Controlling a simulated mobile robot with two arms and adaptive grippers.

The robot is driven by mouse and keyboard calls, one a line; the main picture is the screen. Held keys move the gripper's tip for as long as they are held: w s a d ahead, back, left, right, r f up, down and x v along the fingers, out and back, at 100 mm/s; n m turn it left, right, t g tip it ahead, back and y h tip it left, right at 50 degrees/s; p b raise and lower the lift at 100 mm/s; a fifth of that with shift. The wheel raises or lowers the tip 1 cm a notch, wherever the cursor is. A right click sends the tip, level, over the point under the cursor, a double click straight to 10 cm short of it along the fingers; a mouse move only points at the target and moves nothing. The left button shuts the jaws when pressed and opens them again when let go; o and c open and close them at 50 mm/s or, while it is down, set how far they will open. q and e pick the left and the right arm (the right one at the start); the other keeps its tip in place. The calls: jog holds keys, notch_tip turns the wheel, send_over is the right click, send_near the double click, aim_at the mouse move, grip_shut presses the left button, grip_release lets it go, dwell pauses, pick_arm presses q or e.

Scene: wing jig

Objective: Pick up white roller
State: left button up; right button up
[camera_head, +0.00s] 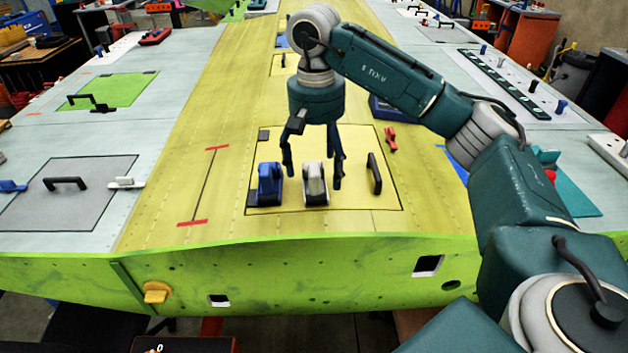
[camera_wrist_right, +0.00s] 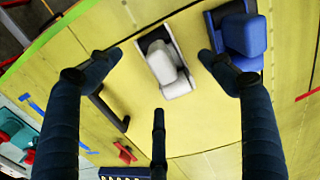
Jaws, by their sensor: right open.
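The white roller (camera_head: 315,184) stands on the yellow panel (camera_head: 345,150) of the wing, right of a blue roller (camera_head: 269,185). My right gripper (camera_head: 312,180) hangs over the panel with its fingers spread, just behind and above the white roller. In the right wrist view the white roller (camera_wrist_right: 166,66) lies ahead of my open right gripper (camera_wrist_right: 155,85), between the spread outer fingers and apart from them. The blue roller (camera_wrist_right: 240,38) is close beside one finger there. My left gripper is out of view.
A black handle (camera_head: 374,173) stands right of the white roller, with a red clamp (camera_head: 390,139) farther back. A small dark block (camera_head: 264,135) lies at the panel's back left corner. The wing's green front edge (camera_head: 330,262) is in front; the yellow skin at left is mostly bare.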

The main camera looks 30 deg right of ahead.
jog(key=f, duration=0.1)
jog(key=p, duration=0.1)
jog(key=f, duration=0.1)
jog(key=shift+w+d+f+p, duration=0.3)
jog(key=shift+f+p, duration=0.05)
jog(key=shift+p, duration=0.05)
jog(key=shift+s+f, duration=0.15)
jog(key=shift+f, duration=0.7)
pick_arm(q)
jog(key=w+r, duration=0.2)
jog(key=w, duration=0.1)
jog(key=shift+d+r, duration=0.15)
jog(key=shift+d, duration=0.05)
pick_arm(e)
jog(key=shift+a+f, duration=0.1)
jog(key=shift+c, duration=0.2)
jog(key=c, duration=1.3)
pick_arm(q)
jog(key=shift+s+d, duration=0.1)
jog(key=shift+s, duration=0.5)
pick_arm(e)
jog(key=shift+c, duration=0.3)
